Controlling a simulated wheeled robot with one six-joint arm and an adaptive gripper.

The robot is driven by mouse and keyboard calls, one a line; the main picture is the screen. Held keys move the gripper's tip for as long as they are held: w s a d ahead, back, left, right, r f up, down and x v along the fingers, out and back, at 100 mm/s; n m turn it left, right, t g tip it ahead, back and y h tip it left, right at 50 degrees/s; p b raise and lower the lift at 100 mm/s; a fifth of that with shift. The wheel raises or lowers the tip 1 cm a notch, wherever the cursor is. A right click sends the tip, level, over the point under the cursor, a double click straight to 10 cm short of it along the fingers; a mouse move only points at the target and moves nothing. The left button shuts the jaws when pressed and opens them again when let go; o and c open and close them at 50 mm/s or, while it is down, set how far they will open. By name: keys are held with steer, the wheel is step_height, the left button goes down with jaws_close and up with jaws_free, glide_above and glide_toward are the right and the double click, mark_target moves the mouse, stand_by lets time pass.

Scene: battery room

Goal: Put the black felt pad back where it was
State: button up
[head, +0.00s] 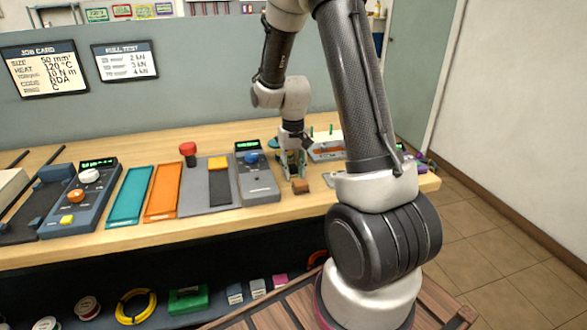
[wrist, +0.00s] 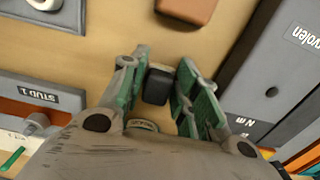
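The black felt pad (wrist: 157,87) is a small dark block with a paler edge along its far side. In the head view my gripper (head: 292,170) points down at the bench's right part, just right of the grey unit with the blue knob. I cannot make out the pad there, and its height above the bench is unclear.
A brown block (head: 301,186) lies just in front of my gripper; it also shows in the wrist view (wrist: 188,9). The grey unit with the blue knob (head: 258,184) stands left. A stud box (wrist: 40,95) is close on the other side. Bare bench (head: 330,201) lies in front.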

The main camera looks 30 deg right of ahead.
mark_target(293, 168)
steer(key=shift+o, duration=1.1)
step_height(293, 168, up, 12)
steer(key=s+a+r+n+t, duration=0.2)
steer(key=s+a+r, duration=0.1)
steer(key=s+r, duration=0.75)
steer(key=s+a+n+t, duration=0.1)
steer(key=s+a+t, duration=0.1)
steer(key=s, duration=1)
steer(key=shift+s+r, duration=0.15)
steer(key=shift+r, duration=0.2)
